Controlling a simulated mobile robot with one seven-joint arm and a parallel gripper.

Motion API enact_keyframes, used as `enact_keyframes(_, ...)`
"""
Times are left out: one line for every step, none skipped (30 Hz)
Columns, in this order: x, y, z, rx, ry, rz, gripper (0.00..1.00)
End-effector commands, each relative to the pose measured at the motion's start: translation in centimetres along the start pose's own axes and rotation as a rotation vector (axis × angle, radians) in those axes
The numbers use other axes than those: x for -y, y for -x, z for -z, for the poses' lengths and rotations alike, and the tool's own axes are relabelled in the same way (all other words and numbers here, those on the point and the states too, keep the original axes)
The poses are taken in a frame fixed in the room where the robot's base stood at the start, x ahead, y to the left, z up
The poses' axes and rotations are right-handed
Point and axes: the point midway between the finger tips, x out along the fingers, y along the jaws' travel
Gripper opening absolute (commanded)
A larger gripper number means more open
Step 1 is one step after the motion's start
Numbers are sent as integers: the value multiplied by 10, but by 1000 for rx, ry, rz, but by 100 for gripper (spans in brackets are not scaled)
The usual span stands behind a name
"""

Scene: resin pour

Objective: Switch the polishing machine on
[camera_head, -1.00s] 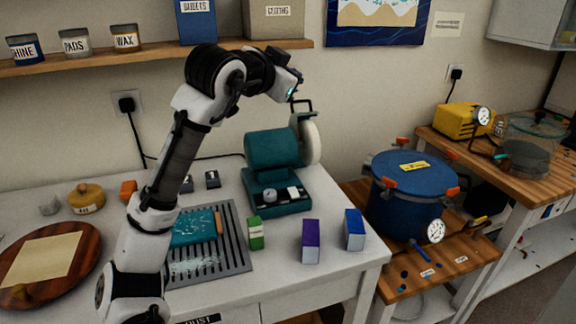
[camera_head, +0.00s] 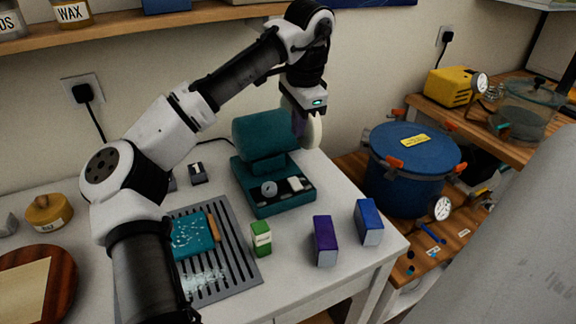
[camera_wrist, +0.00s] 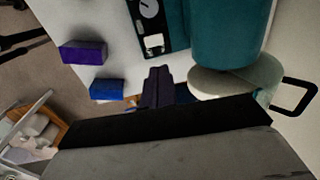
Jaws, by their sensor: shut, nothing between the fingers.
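The teal polishing machine (camera_head: 262,150) stands at the back of the white table. Its front panel carries a round dial (camera_head: 269,188) and a pale switch (camera_head: 296,184); the switch's setting is too small to tell. The pale buffing wheel (camera_head: 315,132) is on the machine's right side, partly hidden by my gripper. My gripper (camera_head: 300,128) is shut and empty, pointing down beside the wheel, above the panel's height. In the wrist view the shut fingers (camera_wrist: 157,82) show beside the wheel (camera_wrist: 235,82), with the dial (camera_wrist: 149,8) and the switch (camera_wrist: 154,42) beyond them.
Purple (camera_head: 326,241), blue (camera_head: 369,222) and green (camera_head: 261,238) boxes stand before the machine. A slotted grey tray (camera_head: 247,262) holds a teal piece. A blue pressure pot (camera_head: 412,165) is to the right. A shelf (camera_head: 180,20) runs above. Table between panel and boxes is clear.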

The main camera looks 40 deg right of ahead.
Motion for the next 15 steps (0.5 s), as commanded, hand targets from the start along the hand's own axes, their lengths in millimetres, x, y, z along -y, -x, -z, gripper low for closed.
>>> enact_keyframes(0, 0, 0, 0, 0, 0, 0)
enact_keyframes(0, 0, 0, 0, 0, 0, 0)
enact_keyframes(0, 0, 0, -1, 0, 0, 0)
enact_keyframes(0, 0, 0, -1, 0, 0, 0)
enact_keyframes(0, 0, 0, -1, 0, 1, 0)
enact_keyframes(0, 0, 0, -1, 0, 1, 0)
enact_keyframes(0, 0, 0, -1, 0, 1, 0)
enact_keyframes(0, -1, 0, -1, 0, 1, 0)
enact_keyframes(0, -2, 0, -1, 0, 1, 0)
enact_keyframes(0, -4, 0, 0, 0, 0, 0)
enact_keyframes(0, -6, 0, 0, 1, 1, 0)
enact_keyframes(1, -11, 0, 0, 1, 1, 0)
enact_keyframes(1, -15, -1, 0, 2, 0, 0)
enact_keyframes(1, -19, -1, 1, 2, 0, 0)
enact_keyframes(0, -26, -1, 0, 1, 0, 0)
